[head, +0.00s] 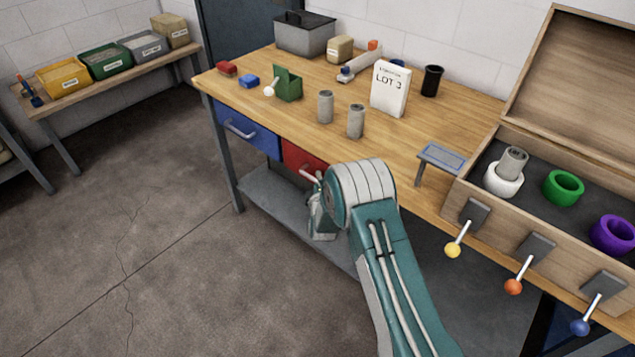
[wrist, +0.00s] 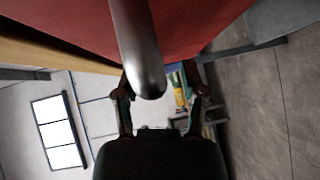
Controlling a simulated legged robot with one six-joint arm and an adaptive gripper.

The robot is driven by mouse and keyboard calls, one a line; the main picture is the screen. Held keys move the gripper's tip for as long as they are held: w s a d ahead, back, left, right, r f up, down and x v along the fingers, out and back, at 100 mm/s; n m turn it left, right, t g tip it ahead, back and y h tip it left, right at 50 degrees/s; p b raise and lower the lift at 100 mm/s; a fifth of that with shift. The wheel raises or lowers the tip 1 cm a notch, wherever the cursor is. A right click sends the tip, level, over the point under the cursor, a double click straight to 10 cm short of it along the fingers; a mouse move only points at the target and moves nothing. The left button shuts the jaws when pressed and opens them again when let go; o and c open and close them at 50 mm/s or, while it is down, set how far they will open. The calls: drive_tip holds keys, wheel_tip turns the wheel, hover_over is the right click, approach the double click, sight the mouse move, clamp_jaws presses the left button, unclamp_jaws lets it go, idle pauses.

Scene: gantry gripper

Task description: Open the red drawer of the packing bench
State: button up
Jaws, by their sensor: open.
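The red drawer (head: 297,156) is in the bench front, right of the blue drawer (head: 246,133), and looks shut. My arm hides its right part. In the wrist view its red front (wrist: 190,25) fills the top. Its metal handle (wrist: 137,45) reaches down the middle of that view, with its end between my fingers. My gripper (wrist: 160,88) is open, one finger on each side of the handle end. I cannot tell whether either finger touches it. In the head view my gripper (head: 317,190) is at the drawer front, partly hidden by my wrist.
The packing bench (head: 420,130) holds a LOT 3 card (head: 389,88), two grey cylinders and a green box (head: 288,84). An open wooden case (head: 470,205) with knobbed levers is at right. A lower shelf (head: 275,205) lies under the drawers. The floor at left is clear.

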clamp_jaws()
drive_tip(key=s+a, duration=1.5)
drive_tip(key=s, duration=0.4)
drive_tip(key=shift+s+f, duration=0.15)
drive_tip(key=shift+s, duration=0.25)
unclamp_jaws()
drive_tip(key=shift+a, duration=0.1)
drive_tip(key=shift+w, duration=0.1)
